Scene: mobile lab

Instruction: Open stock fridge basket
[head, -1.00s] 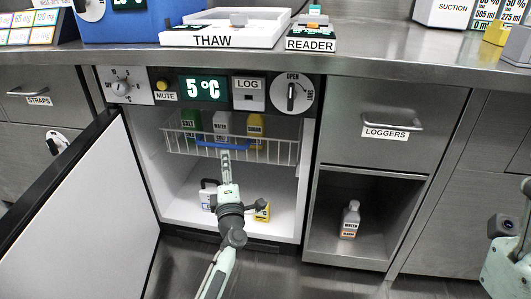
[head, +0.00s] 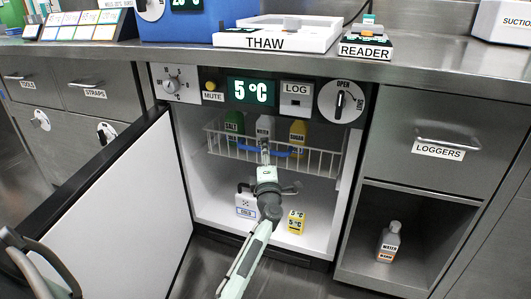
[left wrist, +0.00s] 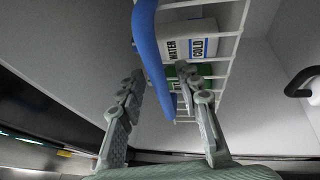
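The fridge stands open, its white door (head: 100,215) swung out to the left. Inside, a white wire basket (head: 322,160) hangs high up, with a blue handle (head: 284,152) on its front. It holds a green SALT bottle (head: 234,124), a white WATER bottle (head: 264,126) and a yellow bottle (head: 297,132). My left gripper (head: 265,148) reaches in at the handle. In the left wrist view, its two fingers (left wrist: 160,76) are apart, with the blue handle (left wrist: 150,45) at the gap between their tips. I cannot tell whether they touch it. My right gripper is not in view.
On the fridge floor are a white COLD jug (head: 246,204) and a small yellow box (head: 296,222). The open door bounds the left side. An open cubby with a bottle (head: 389,242) is at right, under the LOGGERS drawer (head: 440,135).

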